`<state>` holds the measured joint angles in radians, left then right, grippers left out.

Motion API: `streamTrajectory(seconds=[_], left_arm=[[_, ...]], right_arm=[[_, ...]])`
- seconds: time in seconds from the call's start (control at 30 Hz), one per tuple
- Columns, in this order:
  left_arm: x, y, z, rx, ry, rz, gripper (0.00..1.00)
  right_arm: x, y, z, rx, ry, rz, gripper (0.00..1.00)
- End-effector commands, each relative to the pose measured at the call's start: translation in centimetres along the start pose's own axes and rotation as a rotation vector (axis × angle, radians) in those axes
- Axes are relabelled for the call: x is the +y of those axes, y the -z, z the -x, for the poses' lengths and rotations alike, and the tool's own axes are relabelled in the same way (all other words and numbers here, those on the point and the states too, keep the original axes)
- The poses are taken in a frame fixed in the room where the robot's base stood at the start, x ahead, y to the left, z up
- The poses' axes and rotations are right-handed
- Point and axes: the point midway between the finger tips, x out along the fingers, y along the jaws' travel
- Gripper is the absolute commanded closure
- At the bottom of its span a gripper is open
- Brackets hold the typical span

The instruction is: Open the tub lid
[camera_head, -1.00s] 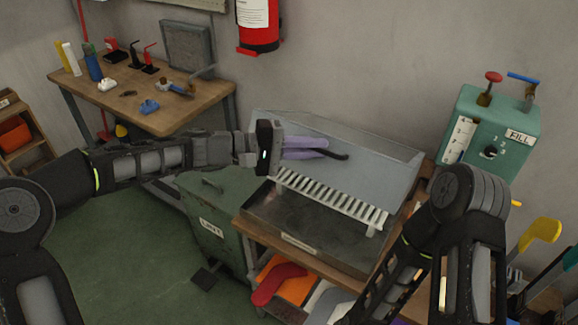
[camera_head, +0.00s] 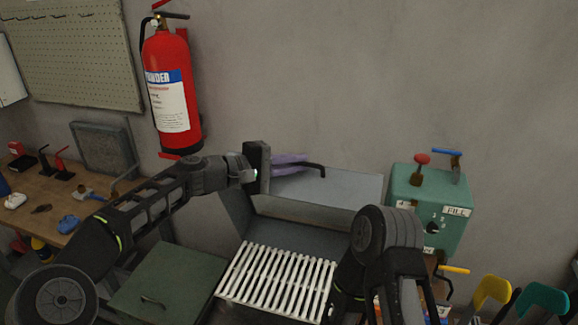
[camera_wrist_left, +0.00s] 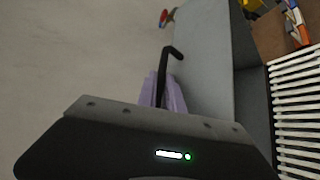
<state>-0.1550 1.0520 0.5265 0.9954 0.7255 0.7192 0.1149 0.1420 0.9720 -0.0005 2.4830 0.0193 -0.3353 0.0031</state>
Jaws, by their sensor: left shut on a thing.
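The tub lid (camera_head: 340,190) is a pale grey panel, tilted up at the wall behind a white slatted rack (camera_head: 278,272). It also shows as a grey panel in the left wrist view (camera_wrist_left: 205,60). My left gripper (camera_head: 300,163), with lavender fingers, is at the lid's upper left edge. It is shut on the dark bent lid handle (camera_head: 322,170), whose hooked end sticks out past the fingers; it shows in the wrist view (camera_wrist_left: 172,52). The gripped part is mostly hidden by the fingers. My right arm shows at lower right, but its gripper is not in view.
A teal control box (camera_head: 430,205) with red and blue handles stands right of the lid. A red fire extinguisher (camera_head: 172,95) hangs on the wall at left. A closed green bin (camera_head: 165,280) stands left of the rack. A workbench (camera_head: 60,205) is at far left.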

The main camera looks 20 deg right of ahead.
Motion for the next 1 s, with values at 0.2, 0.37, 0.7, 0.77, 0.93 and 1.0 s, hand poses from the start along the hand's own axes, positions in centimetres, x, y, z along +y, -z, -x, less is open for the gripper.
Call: streamTrajectory(seconds=[0.2,0.37,0.7,0.77,0.93,1.0], left_arm=[[0.02,0.49,-0.44,0.001,0.002,0.003,1.0],[-0.03,0.51,-0.44,0.001,0.002,0.003,1.0],[0.0,0.47,-0.42,0.001,0.002,0.002,0.81],[0.02,0.46,-0.42,0.0,0.002,0.002,0.81],[0.06,0.44,-0.42,0.0,0.001,0.001,0.81],[0.07,0.44,-0.41,0.0,0.001,0.001,0.81]], right_arm=[[-0.05,0.01,0.34,-0.001,-0.002,-0.001,0.64],[-0.03,0.02,0.3,-0.001,-0.002,-0.001,0.64],[-0.04,0.03,0.31,0.0,-0.001,-0.001,0.64],[-0.04,0.03,0.31,0.0,-0.001,-0.001,0.64],[-0.05,0.02,0.32,0.0,-0.001,-0.001,0.64],[-0.04,0.03,0.31,0.0,-0.001,-0.001,0.64]])
